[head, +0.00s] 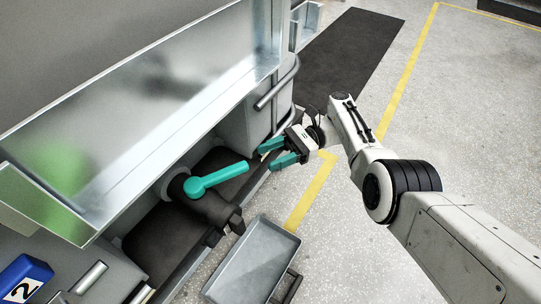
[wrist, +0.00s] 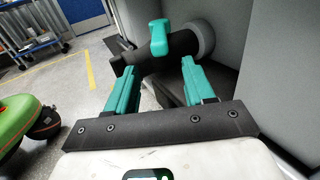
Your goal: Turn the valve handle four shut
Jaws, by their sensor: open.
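A teal valve handle (head: 218,178) sits on a dark pipe fitting (head: 212,206) under the metal trough. Its lever points up and right in the head view, at an angle across the pipe. No number shows on it. In the wrist view the handle (wrist: 159,38) stands beyond the fingertips, roughly midway between them. My gripper (head: 271,156) is open and empty, to the right of the lever's free end and apart from it. Its two teal fingers also show in the wrist view (wrist: 159,72).
A metal trough (head: 150,110) overhangs the valve on the left. A grey tray (head: 255,262) stands below the pipe's open end. A blue label marked 2 (head: 25,277) is at lower left. A wheeled rack (wrist: 35,30) stands far back. Speckled floor at right is open.

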